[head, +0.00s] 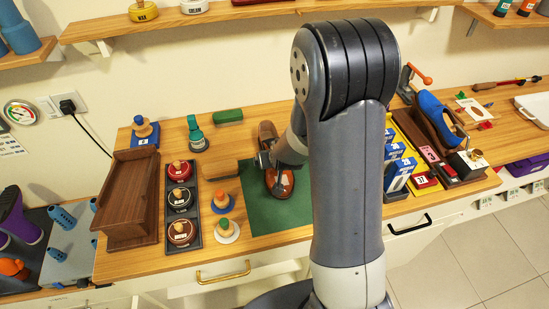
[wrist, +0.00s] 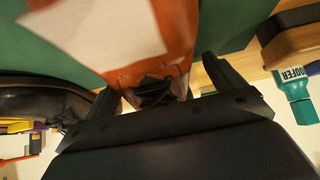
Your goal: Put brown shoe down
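The brown shoe (head: 281,186) is on the green mat (head: 258,216) on the bench, partly hidden by my arm in the head view. In the wrist view its orange-brown surface (wrist: 178,50) fills the top middle, with a pale patch on it. My gripper (wrist: 158,82) has its two black fingers spread on either side of the shoe's near end. A gap shows between the right finger and the shoe; contact at the left finger is unclear. In the head view my gripper (head: 265,160) is just over the shoe, its fingers mostly hidden.
Left of the mat stand a dark tray (head: 197,215) of round tins and a brown wooden rack (head: 128,205). Blue and yellow boxes (head: 398,172) stand right of my arm. The mat's front is clear.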

